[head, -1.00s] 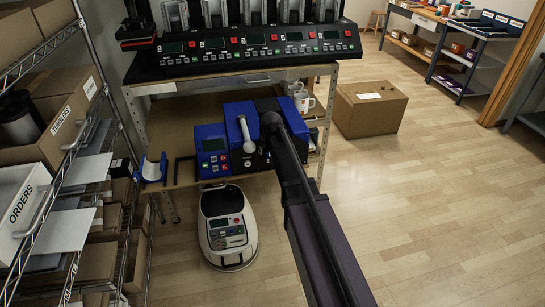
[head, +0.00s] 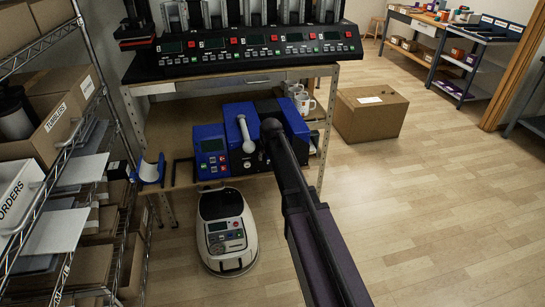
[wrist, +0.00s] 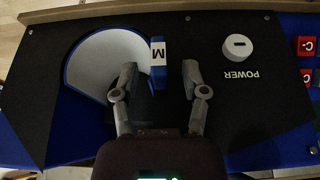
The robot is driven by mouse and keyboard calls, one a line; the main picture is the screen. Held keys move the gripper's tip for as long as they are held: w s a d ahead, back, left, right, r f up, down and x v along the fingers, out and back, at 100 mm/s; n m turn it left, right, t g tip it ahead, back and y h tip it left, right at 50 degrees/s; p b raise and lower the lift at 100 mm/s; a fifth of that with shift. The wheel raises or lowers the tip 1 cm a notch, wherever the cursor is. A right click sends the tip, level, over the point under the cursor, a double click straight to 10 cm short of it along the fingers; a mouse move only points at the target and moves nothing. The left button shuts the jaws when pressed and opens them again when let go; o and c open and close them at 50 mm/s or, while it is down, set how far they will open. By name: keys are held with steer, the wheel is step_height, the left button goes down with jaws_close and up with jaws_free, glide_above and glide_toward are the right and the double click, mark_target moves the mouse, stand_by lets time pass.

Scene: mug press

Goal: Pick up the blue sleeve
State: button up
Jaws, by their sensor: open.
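In the wrist view, a blue tab with a white M label (wrist: 158,55) stands at the right edge of a pale curved surface with a blue rim (wrist: 98,62). These look like parts of the blue sleeve, set in the black top panel of a blue machine. My gripper (wrist: 160,78) is open, with one finger on each side of the tab; I cannot tell whether either touches it. In the head view, the blue machine (head: 211,150) sits on the shelf under the bench, and my arm covers the gripper and tab. Another blue curved piece with a pale inside (head: 151,170) is at the shelf's left edge.
A round power knob (wrist: 238,46) is right of my gripper. A row of black press units (head: 245,45) stands on the bench above. White mugs (head: 303,102), a cardboard box (head: 370,113), a wire rack (head: 70,160) and a wheeled floor machine (head: 226,230) surround it.

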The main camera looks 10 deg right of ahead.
jaws_close()
steer(key=shift+r, duration=0.1)
stand_by(0.4)
step_height(320, 180, up, 18)
steer(key=p, duration=1.8)
stand_by(0.8)
